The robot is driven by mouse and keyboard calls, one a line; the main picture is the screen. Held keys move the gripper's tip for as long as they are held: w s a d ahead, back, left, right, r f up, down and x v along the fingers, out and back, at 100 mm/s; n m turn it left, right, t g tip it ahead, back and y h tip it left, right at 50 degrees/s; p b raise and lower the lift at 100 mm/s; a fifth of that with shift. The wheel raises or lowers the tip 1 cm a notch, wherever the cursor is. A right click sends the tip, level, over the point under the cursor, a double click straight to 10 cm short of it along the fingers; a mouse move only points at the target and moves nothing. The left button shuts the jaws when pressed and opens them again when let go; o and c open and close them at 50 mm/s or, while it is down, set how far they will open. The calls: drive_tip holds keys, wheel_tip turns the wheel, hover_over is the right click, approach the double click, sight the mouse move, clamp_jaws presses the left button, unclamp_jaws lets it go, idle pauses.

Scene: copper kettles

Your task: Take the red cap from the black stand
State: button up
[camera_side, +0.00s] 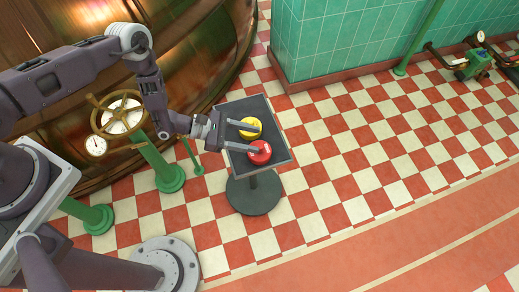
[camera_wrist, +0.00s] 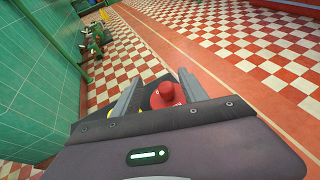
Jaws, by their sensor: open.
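The red cap (camera_side: 260,154) sits on the flat top of the black stand (camera_side: 277,171), near its front edge in the side view. It also shows in the wrist view (camera_wrist: 168,96), between the fingers and nearer the right one. A yellow cap (camera_side: 250,122) is beside it on the stand, and only a sliver of it shows in the wrist view. My gripper (camera_side: 256,139) is open, its fingers reaching over the stand top, one across each cap in the side view. Whether a finger touches either cap cannot be told.
A large copper kettle (camera_side: 215,30) and a brass handwheel (camera_side: 122,108) on a green post are to the left. A green tiled wall (camera_side: 335,40) stands behind. The checkered floor (camera_side: 390,125) right of the stand is clear. Green machinery (camera_side: 466,60) is far right.

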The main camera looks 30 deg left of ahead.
sight(264, 147)
drive_tip(key=f, duration=0.3)
drive_tip(key=shift+s+n, duration=0.4)
drive_tip(key=shift+y, duration=0.3)
drive_tip(key=x, duration=0.6)
drive_tip(key=shift+w+r, duration=0.2)
drive_tip(key=shift+w, duration=0.05)
clamp_jaws()
